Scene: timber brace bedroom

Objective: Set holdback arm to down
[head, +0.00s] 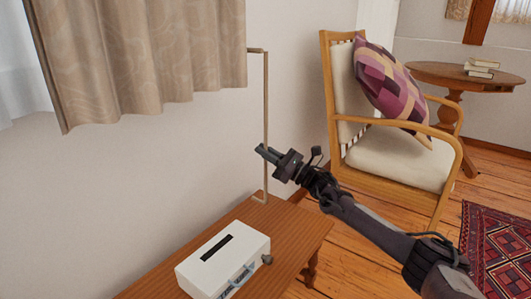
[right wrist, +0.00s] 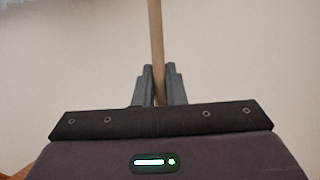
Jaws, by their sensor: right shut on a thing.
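The holdback arm (head: 266,105) is a thin, light wooden rod that stands upright close to the white wall, right of the curtain's lower edge. Short bends show at its top and bottom ends. My right gripper (head: 264,151) reaches in from the right and is shut on the rod in its lower half. In the right wrist view the rod (right wrist: 156,35) runs upright between the two grey fingers (right wrist: 158,86), which close on both sides of it. My left gripper is not in view.
A beige curtain (head: 150,55) hangs at upper left. Below the rod, a wooden bench (head: 300,232) carries a white slotted box (head: 225,262). A wooden armchair (head: 400,155) with a patterned cushion (head: 390,85) stands right, before a round table (head: 450,75). A red rug (head: 495,240) lies at right.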

